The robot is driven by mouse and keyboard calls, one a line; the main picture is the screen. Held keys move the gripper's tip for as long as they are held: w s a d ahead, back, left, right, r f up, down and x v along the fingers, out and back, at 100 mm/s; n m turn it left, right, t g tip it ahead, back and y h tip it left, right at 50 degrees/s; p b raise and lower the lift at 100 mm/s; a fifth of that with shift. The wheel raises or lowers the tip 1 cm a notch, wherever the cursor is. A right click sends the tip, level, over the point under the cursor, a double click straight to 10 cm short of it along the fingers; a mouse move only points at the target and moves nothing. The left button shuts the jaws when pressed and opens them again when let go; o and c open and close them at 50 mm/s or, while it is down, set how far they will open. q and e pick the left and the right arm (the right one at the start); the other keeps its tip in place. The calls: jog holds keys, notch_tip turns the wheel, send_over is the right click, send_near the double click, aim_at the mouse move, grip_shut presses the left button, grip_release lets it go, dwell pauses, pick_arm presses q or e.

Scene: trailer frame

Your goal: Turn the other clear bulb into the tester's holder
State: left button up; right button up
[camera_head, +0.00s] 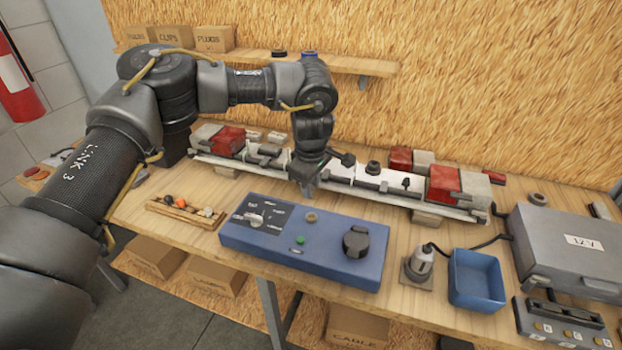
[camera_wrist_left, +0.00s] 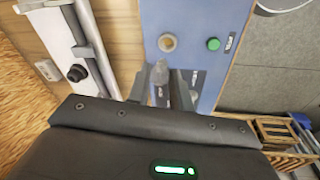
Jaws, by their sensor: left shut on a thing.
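My left gripper (camera_head: 308,188) points down above the back edge of the blue tester (camera_head: 330,258). In the left wrist view, the gripper (camera_wrist_left: 170,90) is shut on a small clear bulb (camera_wrist_left: 160,74), mostly hidden between the dark fingers. The tester's round brass holder (camera_head: 310,217) is on its top panel, in front of the gripper. In the left wrist view the holder (camera_wrist_left: 168,42) lies beyond the bulb's tip, apart from it. My right gripper is not in view.
A wooden rack (camera_head: 160,207) with several small bulbs stands left of the tester. The light bar (camera_head: 340,178) with red and white lamps lies behind. A grey socket with a bulb (camera_head: 419,265), a blue bin (camera_head: 476,296) and the 12V case (camera_head: 570,250) stand to the right.

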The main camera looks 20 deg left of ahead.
pick_arm(q)
jog(key=shift+w, duration=0.15)
jog(key=shift+f+b, duration=0.25)
jog(key=shift+b, duration=0.05)
notch_tip(320, 180, down, 4)
jog(key=b, duration=0.3)
jog(key=shift+r, duration=0.2)
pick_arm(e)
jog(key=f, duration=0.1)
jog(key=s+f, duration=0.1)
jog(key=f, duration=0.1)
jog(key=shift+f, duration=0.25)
pick_arm(q)
jog(key=shift+f, duration=0.3)
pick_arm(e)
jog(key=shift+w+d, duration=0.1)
pick_arm(q)
jog(key=shift+f, duration=0.15)
jog(key=shift+f, duration=0.4)
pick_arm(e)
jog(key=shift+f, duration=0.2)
pick_arm(q)
jog(key=shift+f, duration=0.1)
jog(key=shift+f+b, duration=0.4)
jog(key=shift+f, duration=0.1)
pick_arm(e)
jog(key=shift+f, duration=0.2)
